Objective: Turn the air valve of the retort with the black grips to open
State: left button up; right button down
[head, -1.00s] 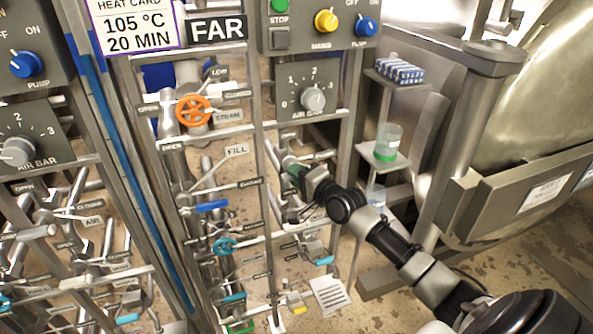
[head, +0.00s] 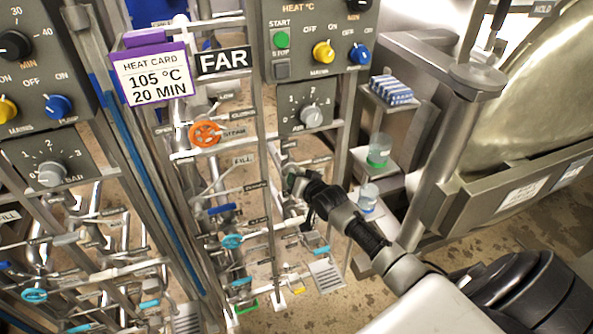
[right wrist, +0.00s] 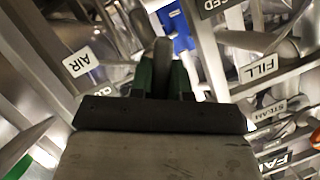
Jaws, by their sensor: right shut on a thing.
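My right gripper (head: 290,183) reaches in from the right to the pipework below the air bar gauge on the panel marked FAR. In the right wrist view its two green-padded fingers (right wrist: 162,78) are shut on a dull grey-brown valve lever (right wrist: 162,52). An AIR label (right wrist: 82,62) is left of the lever, and a label ending in "SED" (right wrist: 215,5) is up and to the right. The gripper hides much of the lever, and no black grip can be made out on it. My left gripper is not in view.
An orange steam wheel (head: 205,134) and a blue wheel (head: 232,241) are left of my gripper. A FILL label (right wrist: 265,68) is close by on the right in the wrist view. A shelf rack (head: 388,180) and a steel vessel (head: 540,90) stand to the right.

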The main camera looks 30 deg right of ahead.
jog(key=shift+r+n+g+h+p, duration=0.1)
jog(key=shift+n+g+h+p, duration=0.4)
jog(key=shift+n+p, duration=0.4)
jog(key=shift+n+h+p, duration=0.35)
jog(key=shift+n+h, duration=0.45)
jog(key=shift+n, duration=0.3)
jog(key=c, duration=1.1)
grip_release()
jog(key=v, duration=1)
jog(key=shift+s+a+b, duration=0.15)
jog(key=shift+s+b, duration=0.2)
jog(key=shift+b, duration=0.05)
